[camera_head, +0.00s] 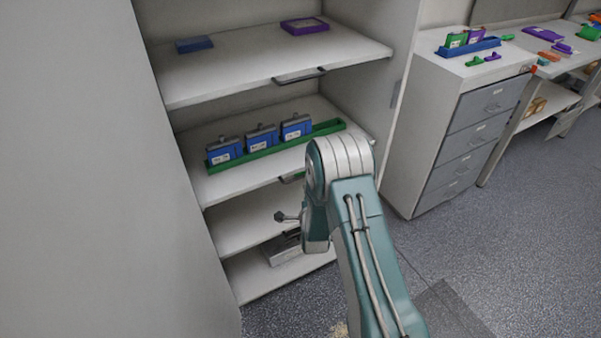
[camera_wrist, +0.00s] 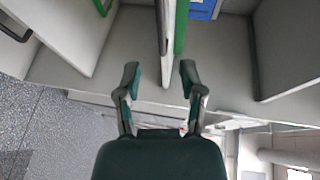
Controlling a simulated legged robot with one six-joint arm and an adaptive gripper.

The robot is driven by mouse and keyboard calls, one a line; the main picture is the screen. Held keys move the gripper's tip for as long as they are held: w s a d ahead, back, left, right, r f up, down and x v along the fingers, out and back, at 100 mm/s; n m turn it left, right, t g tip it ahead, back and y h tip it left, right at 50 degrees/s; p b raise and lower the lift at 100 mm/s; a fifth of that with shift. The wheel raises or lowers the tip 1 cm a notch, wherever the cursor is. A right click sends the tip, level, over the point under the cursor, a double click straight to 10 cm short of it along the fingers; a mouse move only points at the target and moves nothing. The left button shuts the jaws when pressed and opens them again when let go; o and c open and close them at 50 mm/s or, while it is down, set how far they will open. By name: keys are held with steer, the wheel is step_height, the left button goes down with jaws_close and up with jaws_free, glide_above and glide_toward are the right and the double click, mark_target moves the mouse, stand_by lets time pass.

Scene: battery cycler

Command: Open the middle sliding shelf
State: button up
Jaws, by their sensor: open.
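The middle sliding shelf (camera_head: 217,185) is a light board in the cabinet, bearing a green tray (camera_head: 262,152) with three blue battery units. Its dark front handle (camera_head: 290,178) is partly hidden behind my arm in the head view. In the wrist view, the fingers of my gripper (camera_wrist: 159,73) are spread apart with nothing clamped between them. A shelf edge with a dark handle strip (camera_wrist: 163,28) points in between the fingertips, with green and blue beside it. I cannot tell whether a finger touches it. In the head view my gripper is mostly hidden behind the arm.
The upper shelf (camera_head: 235,70) has its own dark handle and carries a blue and a purple item. Lower shelves (camera_head: 240,228) are below, with a grey object on the bottom one. A drawer unit (camera_head: 455,120) stands right of the cabinet. The floor in front is open.

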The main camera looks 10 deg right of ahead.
mark_target(303, 177)
steer(key=w, duration=0.3)
steer(key=w+f, duration=0.1)
steer(key=w, duration=0.2)
steer(key=w+f, duration=0.1)
steer(key=w, duration=0.3)
steer(key=shift+d, duration=0.35)
jaws_close()
